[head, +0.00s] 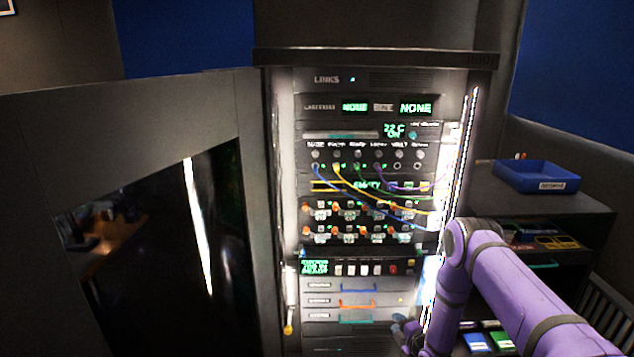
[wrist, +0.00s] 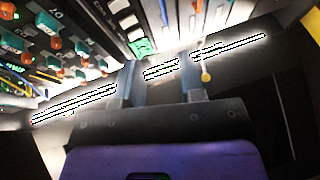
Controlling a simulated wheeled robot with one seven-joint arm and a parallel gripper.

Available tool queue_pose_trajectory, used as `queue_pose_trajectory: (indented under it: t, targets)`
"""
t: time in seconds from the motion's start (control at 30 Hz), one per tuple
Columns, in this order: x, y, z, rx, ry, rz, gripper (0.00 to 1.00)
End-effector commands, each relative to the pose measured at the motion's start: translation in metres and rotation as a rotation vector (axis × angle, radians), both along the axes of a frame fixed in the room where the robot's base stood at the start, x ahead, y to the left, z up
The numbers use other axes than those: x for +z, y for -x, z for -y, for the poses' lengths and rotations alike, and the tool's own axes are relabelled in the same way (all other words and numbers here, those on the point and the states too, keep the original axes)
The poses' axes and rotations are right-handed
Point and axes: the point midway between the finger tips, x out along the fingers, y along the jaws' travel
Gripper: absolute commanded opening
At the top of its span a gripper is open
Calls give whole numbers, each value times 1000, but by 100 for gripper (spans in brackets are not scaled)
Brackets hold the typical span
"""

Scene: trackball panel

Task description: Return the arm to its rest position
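My purple arm (head: 515,285) reaches in from the lower right of the head view and bends in front of the rack's right side. My gripper (wrist: 160,72) shows in the wrist view with its two fingers apart and nothing visible between them. In the head view only a small part of the gripper (head: 405,328) shows, low by the rack's drawers, partly hidden by my arm.
The rack (head: 375,57) has knobs, patch cables and drawers with coloured handles (head: 357,303). A yellow-tipped lever (head: 288,328) hangs at its left edge. A shelf unit (head: 590,205) with a blue tray (head: 535,178) stands right.

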Motion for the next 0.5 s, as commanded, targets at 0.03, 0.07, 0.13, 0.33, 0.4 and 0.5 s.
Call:
queue_pose_trajectory:
  t: [0.03, 0.07, 0.13, 0.33, 0.4, 0.5]
  targets:
    - [9, -6, 1, -3, -2, -4, 37]
    - [12, -8, 1, -7, -4, -10, 37]
    - [24, -15, 2, -15, -9, -24, 37]
    - [67, -38, 6, -49, -28, -75, 37]
    - [90, -48, 8, -66, -38, -101, 37]
    - [129, -62, 12, -103, -60, -144, 37]
